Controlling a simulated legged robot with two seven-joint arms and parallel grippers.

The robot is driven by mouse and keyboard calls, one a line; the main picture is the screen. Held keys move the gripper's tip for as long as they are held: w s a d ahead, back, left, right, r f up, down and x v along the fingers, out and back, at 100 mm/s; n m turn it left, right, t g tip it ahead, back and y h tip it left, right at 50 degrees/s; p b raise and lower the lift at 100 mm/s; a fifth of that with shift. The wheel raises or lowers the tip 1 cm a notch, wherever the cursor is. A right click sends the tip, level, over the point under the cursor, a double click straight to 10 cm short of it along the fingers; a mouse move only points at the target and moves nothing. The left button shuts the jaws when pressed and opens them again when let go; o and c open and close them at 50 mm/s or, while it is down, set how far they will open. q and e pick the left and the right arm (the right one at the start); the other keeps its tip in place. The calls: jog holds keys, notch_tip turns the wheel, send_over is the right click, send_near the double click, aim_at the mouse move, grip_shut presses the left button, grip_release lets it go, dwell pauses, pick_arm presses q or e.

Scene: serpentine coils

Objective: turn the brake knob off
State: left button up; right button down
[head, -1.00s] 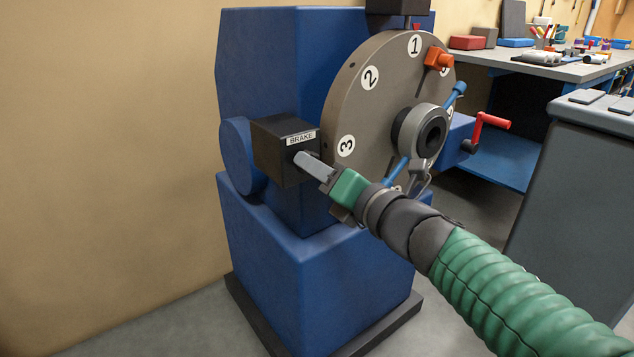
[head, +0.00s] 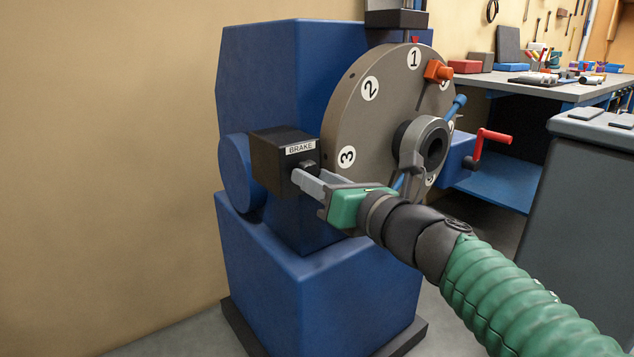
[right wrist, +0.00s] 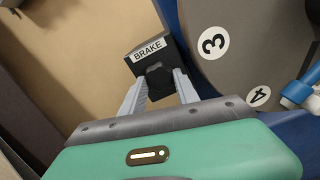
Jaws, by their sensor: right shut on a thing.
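The brake box (head: 262,165) is a black block with a white BRAKE label, on the left side of the blue machine. The brake knob (head: 309,164) is a small dark piece on the box's front face, partly hidden by my fingers. My right gripper (head: 308,173) reaches it from the lower right, with its grey fingers on either side of the knob and closed on it. In the right wrist view, the brake knob (right wrist: 158,80) sits between the two fingertips, below the BRAKE label. My left gripper is not in view.
A grey numbered disc (head: 345,115) with a central hub stands just right of the box. An orange clamp (head: 437,71), blue handles and a red crank (head: 494,136) are farther right. A workbench (head: 540,85) stands behind. Bare wall lies to the left.

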jog(key=shift+f, duration=0.3)
jog(key=c, duration=1)
grip_release()
jog(key=shift+w, duration=0.1)
jog(key=shift+o, duration=0.5)
jog(key=shift+r, duration=0.15)
jog(key=p+v, duration=1.6)
jog(key=v, duration=0.1)
jog(key=shift+p, duration=0.4)
